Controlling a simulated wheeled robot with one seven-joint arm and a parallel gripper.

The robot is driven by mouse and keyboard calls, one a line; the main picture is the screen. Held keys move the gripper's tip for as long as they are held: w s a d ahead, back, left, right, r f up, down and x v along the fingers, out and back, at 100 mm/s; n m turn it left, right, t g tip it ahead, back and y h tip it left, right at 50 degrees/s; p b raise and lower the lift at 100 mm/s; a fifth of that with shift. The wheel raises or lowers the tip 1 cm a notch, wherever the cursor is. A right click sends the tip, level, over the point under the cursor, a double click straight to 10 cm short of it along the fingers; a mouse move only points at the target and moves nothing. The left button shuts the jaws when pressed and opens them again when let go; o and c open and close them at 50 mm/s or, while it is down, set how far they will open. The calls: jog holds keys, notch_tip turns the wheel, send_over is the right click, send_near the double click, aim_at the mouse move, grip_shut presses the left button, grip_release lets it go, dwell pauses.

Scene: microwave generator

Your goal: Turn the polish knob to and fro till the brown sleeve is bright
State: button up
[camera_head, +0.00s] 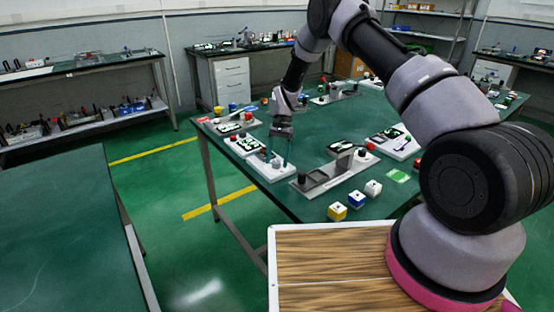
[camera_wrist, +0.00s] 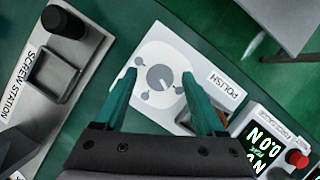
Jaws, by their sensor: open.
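The polish station is a white plate (camera_wrist: 200,68) with a POLISH label. Its grey round knob (camera_wrist: 161,77) has a pointer mark and sits on a pale disc with small grey spots around it. My gripper (camera_wrist: 159,73) is open, with one green finger to each side of the knob in the wrist view. I cannot tell whether the fingers touch it. In the head view my gripper (camera_head: 278,162) points down over the white station plate (camera_head: 267,174) on the green table.
The grey screw station (camera_wrist: 82,45) with a black knob stands beside the polish plate. On the other side is a unit with a lit display (camera_wrist: 262,146) and a red button (camera_wrist: 298,158).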

jog(key=v, duration=1)
jog(key=shift+r, duration=0.35)
jog(key=shift+w, duration=0.1)
jog(key=n+t+h, duration=0.2)
jog(key=n+t, duration=0.2)
jog(key=n, duration=1.4)
send_over(277, 162)
notch_tip(277, 162, down, 10)
jog(key=shift+w+r, duration=0.1)
grip_shut()
